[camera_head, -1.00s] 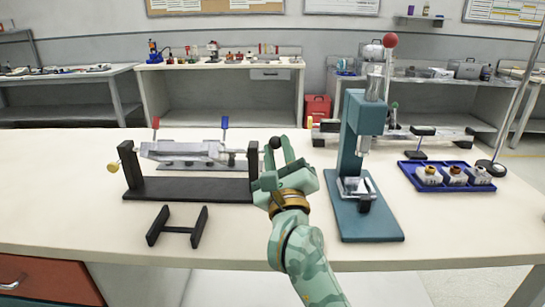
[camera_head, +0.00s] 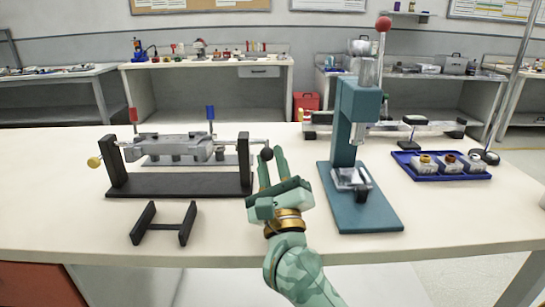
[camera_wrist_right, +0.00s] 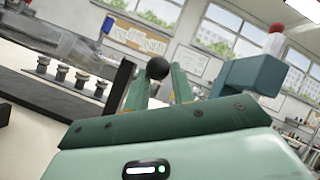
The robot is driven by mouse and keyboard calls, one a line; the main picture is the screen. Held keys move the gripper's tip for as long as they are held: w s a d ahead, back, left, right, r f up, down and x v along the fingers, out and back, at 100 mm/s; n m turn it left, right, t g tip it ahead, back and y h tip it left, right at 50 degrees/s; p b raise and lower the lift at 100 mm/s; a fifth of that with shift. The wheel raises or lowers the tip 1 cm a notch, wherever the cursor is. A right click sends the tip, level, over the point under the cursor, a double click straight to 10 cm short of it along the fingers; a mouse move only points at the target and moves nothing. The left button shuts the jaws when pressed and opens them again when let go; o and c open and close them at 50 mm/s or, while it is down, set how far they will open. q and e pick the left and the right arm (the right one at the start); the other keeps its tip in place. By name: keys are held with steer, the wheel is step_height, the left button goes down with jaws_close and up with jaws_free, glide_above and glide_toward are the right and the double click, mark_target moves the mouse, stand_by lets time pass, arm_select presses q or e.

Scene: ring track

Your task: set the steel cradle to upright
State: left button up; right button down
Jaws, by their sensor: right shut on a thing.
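The steel cradle (camera_head: 172,147) is a grey block hung between two black uprights on a black base (camera_head: 178,184). A rod runs from its right side through the right upright to a black ball knob (camera_head: 267,154). My right gripper (camera_head: 270,160) is at this knob, right of the stand, shut on it. In the right wrist view the ball (camera_wrist_right: 157,68) sits between the two green fingers. The block's long side looks roughly level; its exact roll is hard to tell. A yellow knob (camera_head: 94,162) sticks out on the left. My left gripper is not in view.
A teal press (camera_head: 355,140) with a red-topped lever stands close right of my right gripper. A blue tray (camera_head: 440,173) with several small pots is farther right. A small black H-shaped stand (camera_head: 164,226) lies in front of the cradle.

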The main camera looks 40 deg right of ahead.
steer(key=shift+w+f, duration=0.15)
steer(key=shift+f, duration=0.55)
steer(key=c, duration=1.6)
jaws_free()
steer(key=o, duration=0.4)
steer(key=shift+w+a+f, duration=0.1)
steer(key=shift+w+f, duration=0.05)
steer(key=shift+w, duration=0.15)
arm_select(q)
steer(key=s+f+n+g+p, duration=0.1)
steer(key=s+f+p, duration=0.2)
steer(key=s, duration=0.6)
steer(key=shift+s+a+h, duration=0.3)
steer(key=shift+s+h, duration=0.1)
arm_select(e)
steer(key=shift+s+a+f, duration=0.1)
steer(key=shift+s+a, duration=0.85)
steer(key=shift+s, duration=1)
steer(key=shift+s+a+f, duration=0.1)
steer(key=shift+s+a, duration=0.9)
steer(key=shift+s, duration=0.95)
steer(key=shift+s+a, duration=0.95)
steer(key=shift+s, duration=1)
